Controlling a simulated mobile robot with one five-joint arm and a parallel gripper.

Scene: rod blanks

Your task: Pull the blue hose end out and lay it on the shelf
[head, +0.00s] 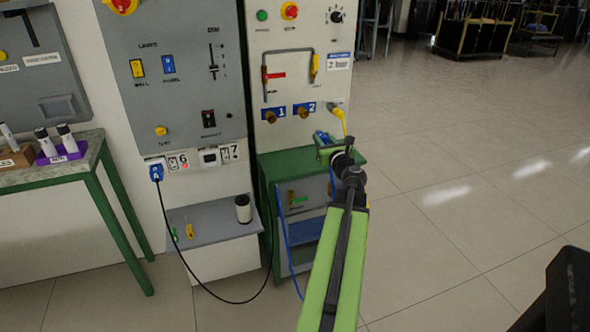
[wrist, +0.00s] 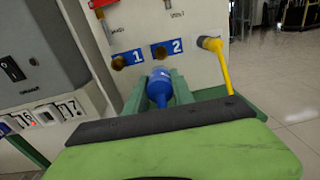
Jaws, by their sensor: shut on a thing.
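The blue hose end (wrist: 160,80) is between the two green fingers of my gripper (wrist: 159,90), which is shut on it. It is apart from the panel, below brass port 1 (wrist: 119,62) and brass port 2 (wrist: 159,51), both with nothing in them. In the head view my gripper (head: 322,141) and the blue hose end (head: 320,134) are small, just over the green-topped shelf (head: 285,164) under the panel. A blue hose (head: 285,235) hangs down in front of this shelf unit. My arm hides part of the unit.
A yellow hose end (wrist: 212,46) is on the panel, right of port 2. A grey ledge (head: 215,222) to the left bears a black-and-white cylinder (head: 243,209). A black cable with a blue plug (head: 156,172) loops to the floor. Open floor lies to the right.

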